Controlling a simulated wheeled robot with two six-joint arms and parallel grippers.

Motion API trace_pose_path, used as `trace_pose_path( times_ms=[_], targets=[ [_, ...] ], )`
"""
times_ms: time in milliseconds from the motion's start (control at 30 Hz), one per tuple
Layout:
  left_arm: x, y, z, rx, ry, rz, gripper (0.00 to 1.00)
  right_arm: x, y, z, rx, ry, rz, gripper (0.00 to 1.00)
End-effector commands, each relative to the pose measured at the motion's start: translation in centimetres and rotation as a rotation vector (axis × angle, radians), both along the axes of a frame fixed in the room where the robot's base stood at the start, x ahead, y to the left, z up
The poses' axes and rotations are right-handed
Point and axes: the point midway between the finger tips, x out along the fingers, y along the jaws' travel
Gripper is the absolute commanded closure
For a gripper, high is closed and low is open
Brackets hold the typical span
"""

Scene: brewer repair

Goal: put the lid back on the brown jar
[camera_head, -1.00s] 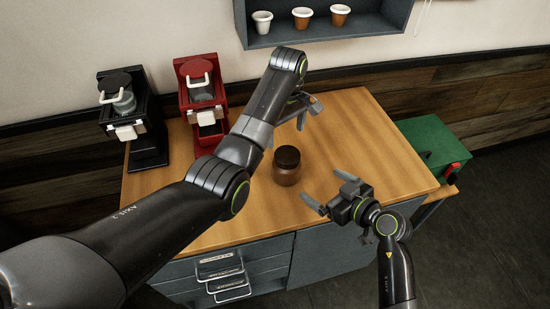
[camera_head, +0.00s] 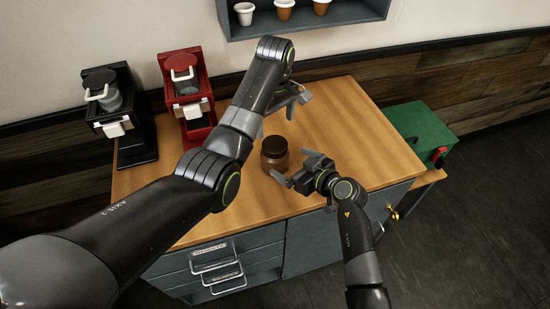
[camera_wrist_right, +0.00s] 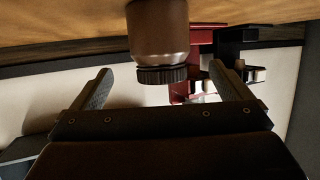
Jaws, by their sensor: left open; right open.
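The brown jar (camera_head: 274,161) stands upright on the wooden table, and a dark lid (camera_head: 273,146) sits on its top. The right wrist view is upside down; there the jar (camera_wrist_right: 158,28) hangs from the top with the dark ribbed lid (camera_wrist_right: 162,74) at its lower end. My right gripper (camera_head: 290,166) is open and empty, just right of the jar, its fingers pointing towards it. In the wrist view the jar and lid line up between the spread fingers. My left gripper (camera_head: 292,101) is open and empty, above the table behind the jar.
A black brewer (camera_head: 121,120) and a red brewer (camera_head: 190,100) stand at the left back. A shelf (camera_head: 350,17) with several cups hangs on the wall. A green box (camera_head: 422,128) is at the right. The table (camera_head: 355,120) is clear right of the jar. Drawers (camera_head: 218,265) are below.

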Motion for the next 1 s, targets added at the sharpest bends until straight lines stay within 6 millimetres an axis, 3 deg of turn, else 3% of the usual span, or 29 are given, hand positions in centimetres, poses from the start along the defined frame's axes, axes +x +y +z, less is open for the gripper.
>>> trace_pose_path(
  times_ms=[500,1000],
  targets=[
    [0.0,0.0,0.0,0.0,0.0,0.0,0.16,5.1,4.3,-2.4,0.002,0.0,0.001,0.02],
    [0.0,0.0,0.0,0.0,0.0,0.0,0.16,6.1,5.2,-2.9,0.001,0.0,-0.001,0.02]
  ],
)
